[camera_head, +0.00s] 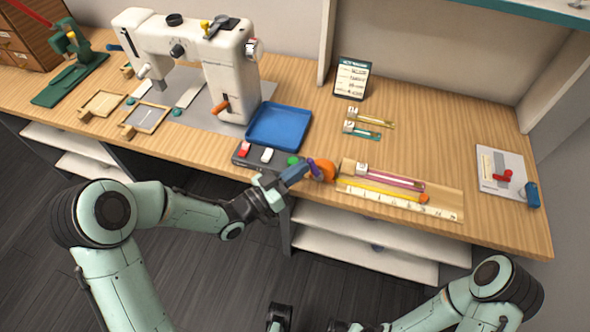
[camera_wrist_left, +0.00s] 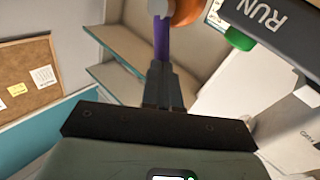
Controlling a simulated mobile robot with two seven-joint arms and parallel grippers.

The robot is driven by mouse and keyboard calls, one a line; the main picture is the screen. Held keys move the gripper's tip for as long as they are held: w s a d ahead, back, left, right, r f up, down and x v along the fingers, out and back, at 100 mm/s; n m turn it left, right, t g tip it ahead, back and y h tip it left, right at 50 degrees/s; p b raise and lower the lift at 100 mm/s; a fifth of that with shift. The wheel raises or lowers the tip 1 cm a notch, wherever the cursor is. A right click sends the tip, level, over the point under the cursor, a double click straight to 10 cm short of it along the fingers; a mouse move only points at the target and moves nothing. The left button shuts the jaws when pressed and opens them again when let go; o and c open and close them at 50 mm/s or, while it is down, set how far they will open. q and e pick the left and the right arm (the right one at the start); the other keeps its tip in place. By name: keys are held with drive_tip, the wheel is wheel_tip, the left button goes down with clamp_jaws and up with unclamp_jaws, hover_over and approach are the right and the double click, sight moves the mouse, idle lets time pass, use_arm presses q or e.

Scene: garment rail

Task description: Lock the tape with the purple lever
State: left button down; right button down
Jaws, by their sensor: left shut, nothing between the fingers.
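The purple lever (camera_head: 314,167) sits beside the round orange tape body (camera_head: 326,172) at the front edge of the bench. A yellow tape strip (camera_head: 380,190) runs right from there along a ruler board to a small orange end. My left gripper (camera_head: 304,171) is shut and empty, with its tips at the lever. In the left wrist view, the closed fingers (camera_wrist_left: 164,72) point at the purple lever (camera_wrist_left: 162,42), and the orange body (camera_wrist_left: 185,9) shows beyond. I cannot tell whether the tips touch the lever. My right arm is low at the right; its fingers are not clear.
A dark switch panel (camera_head: 262,157) with red, white and green buttons lies just left of the lever; its green button (camera_wrist_left: 240,38) is close in the wrist view. A blue tray (camera_head: 279,127) and a sewing machine (camera_head: 190,60) stand behind.

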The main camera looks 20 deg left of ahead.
sight(315, 171)
use_arm(q)
drive_tip(key=d+m+g+y, duration=0.1)
drive_tip(key=m, duration=0.1)
drive_tip(key=d+r+m+g+y+b, duration=0.1)
drive_tip(key=d, duration=0.1)
drive_tip(key=d+m+g+y, duration=0.1)
drive_tip(key=m, duration=0.1)
drive_tip(key=shift+d+r+m+b, duration=0.15)
drive_tip(key=shift+r+m+b, duration=0.15)
drive_tip(key=shift+r, duration=0.1)
drive_tip(key=shift+s+d+m+y+b, duration=0.1)
drive_tip(key=shift+d+m+y+b, duration=0.3)
drive_tip(key=shift+m+b, duration=0.15)
drive_tip(key=shift+a, duration=0.1)
use_arm(e)
drive_tip(key=shift+w+d+f+t, duration=0.2)
drive_tip(key=shift+w+d+f, duration=0.25)
drive_tip(key=shift+f, duration=0.15)
drive_tip(key=shift+w+d+f+t, duration=0.2)
drive_tip(key=shift+w+d+f, duration=0.1)
drive_tip(key=shift+w+f, duration=0.2)
use_arm(q)
drive_tip(key=shift+r, duration=0.15)
drive_tip(key=shift+r+p, duration=0.7)
drive_tip(key=shift+p, duration=0.1)
use_arm(e)
drive_tip(key=shift+r, duration=0.6)
